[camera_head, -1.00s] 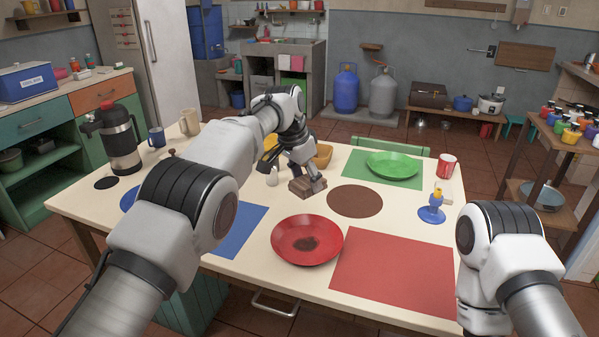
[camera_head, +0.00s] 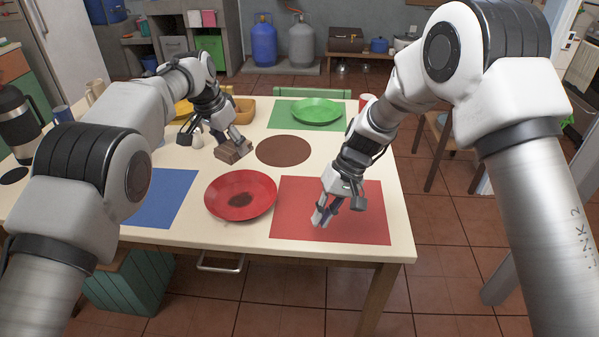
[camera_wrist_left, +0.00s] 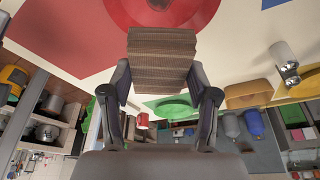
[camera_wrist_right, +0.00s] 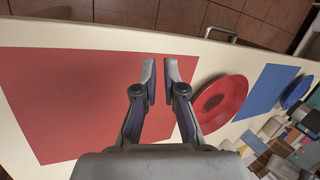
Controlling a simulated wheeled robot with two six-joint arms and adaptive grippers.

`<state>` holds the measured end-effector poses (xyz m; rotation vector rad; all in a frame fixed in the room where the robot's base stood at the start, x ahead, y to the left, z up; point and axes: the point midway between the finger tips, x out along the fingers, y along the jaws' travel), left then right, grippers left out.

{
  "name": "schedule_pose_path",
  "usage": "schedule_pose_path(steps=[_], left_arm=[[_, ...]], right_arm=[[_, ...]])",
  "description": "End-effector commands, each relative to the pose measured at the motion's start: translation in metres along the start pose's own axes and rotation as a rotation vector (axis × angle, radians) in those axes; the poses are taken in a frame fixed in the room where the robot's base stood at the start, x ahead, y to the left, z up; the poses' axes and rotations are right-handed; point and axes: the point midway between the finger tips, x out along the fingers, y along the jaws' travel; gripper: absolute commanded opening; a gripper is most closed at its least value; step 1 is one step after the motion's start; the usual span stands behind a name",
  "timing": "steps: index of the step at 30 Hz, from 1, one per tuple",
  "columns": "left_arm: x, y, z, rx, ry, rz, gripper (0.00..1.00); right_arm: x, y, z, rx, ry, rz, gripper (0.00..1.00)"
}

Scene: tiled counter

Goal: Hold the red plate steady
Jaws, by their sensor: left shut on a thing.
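The red plate (camera_head: 225,188) lies flat on the table with a dark brown stain at its centre, left of the red placemat (camera_head: 290,225). It also shows in the right wrist view (camera_wrist_right: 236,92) and at the top of the left wrist view (camera_wrist_left: 195,12). My left gripper (camera_head: 215,148) is shut on a brown ridged block, perhaps a sponge (camera_head: 236,152), behind the plate. The block fills the space between the fingers in the left wrist view (camera_wrist_left: 162,60). My right gripper (camera_head: 338,210) is open and empty over the red placemat, right of the plate and apart from it.
A brown round mat (camera_head: 284,151) lies behind the plate. A blue placemat (camera_head: 165,195) is to its left. A green plate (camera_head: 316,110) sits on a green placemat at the back. Small shakers and a tan bowl (camera_head: 243,110) stand near my left gripper.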

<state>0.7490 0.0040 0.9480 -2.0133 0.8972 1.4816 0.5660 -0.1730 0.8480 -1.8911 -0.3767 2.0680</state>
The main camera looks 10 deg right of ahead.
Motion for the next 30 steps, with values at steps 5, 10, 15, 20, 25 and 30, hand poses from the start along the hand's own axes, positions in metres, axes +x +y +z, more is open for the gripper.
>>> schedule_pose_path(steps=[5,10,15,20,25,30], left_arm=[[0.000,0.000,0.000,0.000,0.000,0.000,0.32],[0.000,0.000,0.000,0.000,0.000,0.000,0.32],[0.000,0.000,0.000,0.000,0.000,0.000,0.32],[0.000,0.000,0.000,0.000,0.000,0.000,0.32],[0.000,0.000,0.000,0.000,0.000,0.000,0.32],[0.000,0.000,0.000,0.000,0.000,0.000,0.32]], right_arm=[[-0.023,-0.035,-0.081,0.191,0.193,-0.159,0.09],[-0.027,-0.042,-0.113,0.291,0.271,-0.220,0.09],[-0.008,-0.045,-0.119,0.296,0.273,-0.220,0.09],[0.028,-0.051,-0.129,0.296,0.270,-0.218,0.09],[0.062,-0.058,-0.140,0.295,0.271,-0.219,0.09],[0.081,-0.061,-0.146,0.295,0.272,-0.219,0.09]])
